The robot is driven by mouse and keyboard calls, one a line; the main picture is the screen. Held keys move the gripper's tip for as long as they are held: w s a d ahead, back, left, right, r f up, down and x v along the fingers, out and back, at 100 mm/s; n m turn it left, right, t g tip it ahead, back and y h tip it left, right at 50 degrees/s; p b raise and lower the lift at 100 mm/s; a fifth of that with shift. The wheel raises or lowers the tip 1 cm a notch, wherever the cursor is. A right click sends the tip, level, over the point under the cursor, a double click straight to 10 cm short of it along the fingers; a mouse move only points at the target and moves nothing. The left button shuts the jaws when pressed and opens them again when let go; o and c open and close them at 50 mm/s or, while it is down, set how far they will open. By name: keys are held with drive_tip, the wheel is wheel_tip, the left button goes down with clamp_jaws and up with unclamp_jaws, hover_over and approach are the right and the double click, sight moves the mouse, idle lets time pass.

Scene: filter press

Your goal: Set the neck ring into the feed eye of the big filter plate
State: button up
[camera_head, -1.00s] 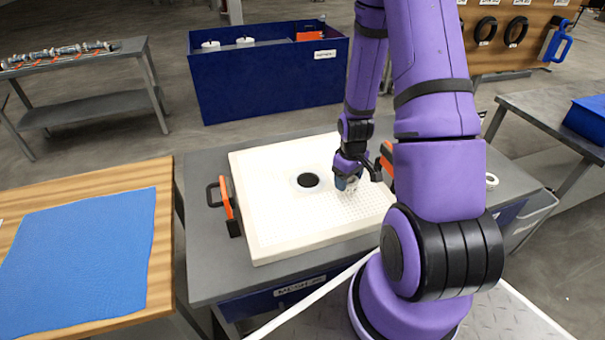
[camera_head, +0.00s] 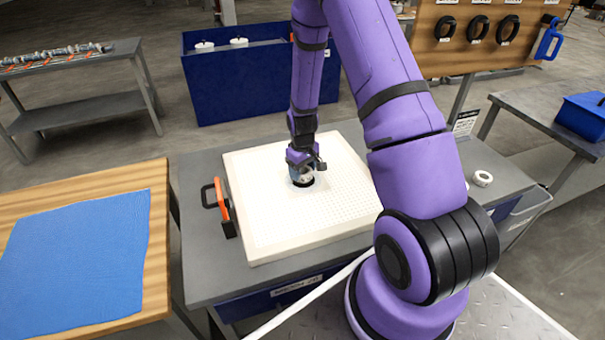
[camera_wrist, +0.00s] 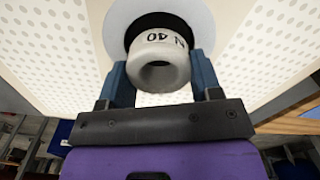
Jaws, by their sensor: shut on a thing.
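The big filter plate (camera_head: 270,220) is a white perforated slab lying flat on a grey bench. Its feed eye is a dark round hole near the middle, with a smooth pale rim; the eye (camera_wrist: 140,22) shows in the wrist view behind the ring. The neck ring (camera_wrist: 160,62) is white, marked "N 40". My gripper (camera_wrist: 160,80) is shut on it, one blue finger on each side. My gripper (camera_head: 303,178) is at the feed eye in the head view. The ring overlaps the eye's lower part in the wrist view. I cannot tell whether it has entered.
Another white ring (camera_head: 482,178) lies on the bench (camera_head: 190,262) to the right of the plate. An orange and black handle (camera_head: 226,208) stands at the plate's left edge. A wooden table with a blue cloth (camera_head: 80,250) is at left.

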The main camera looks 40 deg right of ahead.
drive_tip(key=shift+f, duration=0.85)
drive_tip(key=shift+f, duration=0.15)
drive_tip(key=o, duration=0.9)
